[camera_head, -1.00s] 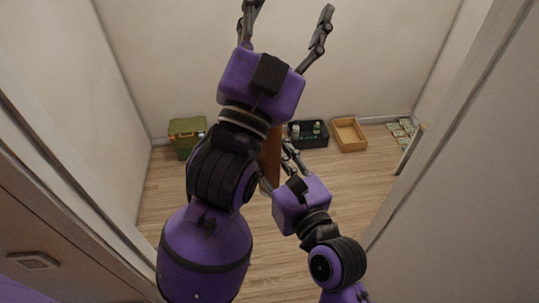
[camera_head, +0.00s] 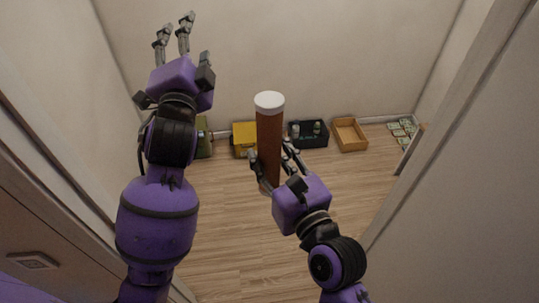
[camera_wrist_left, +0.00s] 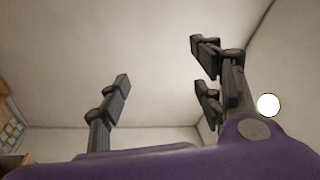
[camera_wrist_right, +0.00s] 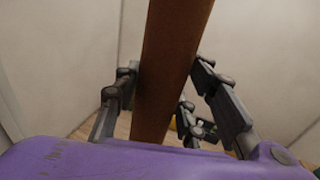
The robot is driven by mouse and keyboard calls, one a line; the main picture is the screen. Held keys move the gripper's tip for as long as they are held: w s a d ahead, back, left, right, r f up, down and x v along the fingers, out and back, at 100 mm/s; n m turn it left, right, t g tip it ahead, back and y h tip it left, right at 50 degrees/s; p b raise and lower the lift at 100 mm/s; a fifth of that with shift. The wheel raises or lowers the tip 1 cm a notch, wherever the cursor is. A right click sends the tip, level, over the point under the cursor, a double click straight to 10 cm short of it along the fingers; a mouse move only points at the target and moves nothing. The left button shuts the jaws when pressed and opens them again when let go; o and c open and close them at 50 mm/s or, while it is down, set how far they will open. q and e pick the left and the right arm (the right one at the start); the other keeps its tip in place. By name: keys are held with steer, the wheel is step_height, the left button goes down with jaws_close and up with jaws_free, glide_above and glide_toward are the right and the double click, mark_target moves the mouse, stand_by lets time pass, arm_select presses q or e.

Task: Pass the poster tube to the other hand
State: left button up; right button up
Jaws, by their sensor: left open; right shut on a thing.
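The poster tube (camera_head: 269,137) is a brown cylinder with a white cap, held upright near the middle of the head view. My right gripper (camera_head: 272,168) is shut on its lower part. In the right wrist view the tube (camera_wrist_right: 170,65) runs between the fingers (camera_wrist_right: 165,95). My left gripper (camera_head: 174,35) is raised at the upper left, open and empty, well apart from the tube. In the left wrist view its fingers (camera_wrist_left: 160,85) are spread with nothing between them.
Along the back wall stand a green box (camera_head: 204,138), a yellow box (camera_head: 243,138), a black crate (camera_head: 308,141) with bottles, and a wooden tray (camera_head: 350,134). Small cards (camera_head: 402,128) lie at the right. Close walls flank both sides; the wooden floor (camera_head: 335,190) is clear.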

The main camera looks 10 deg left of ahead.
arm_select(q)
steer(key=s+f+n+g+h, duration=0.1)
steer(key=s+f+n+g, duration=0.3)
steer(key=f, duration=1.2)
steer(key=s+f+g+h, duration=0.2)
steer(key=s+f, duration=0.3)
steer(key=f, duration=1.1)
steer(key=s+d+f+n+g, duration=0.2)
steer(key=s+f+n, duration=0.1)
steer(key=s+f, duration=0.8)
steer(key=s+d+f+n+g+h, duration=0.1)
steer(key=s+f+n+g, duration=0.2)
steer(key=s+f, duration=0.8)
steer(key=s, duration=0.5)
steer(key=shift+s+d+f+n, duration=0.2)
steer(key=shift+d+f+n, duration=0.2)
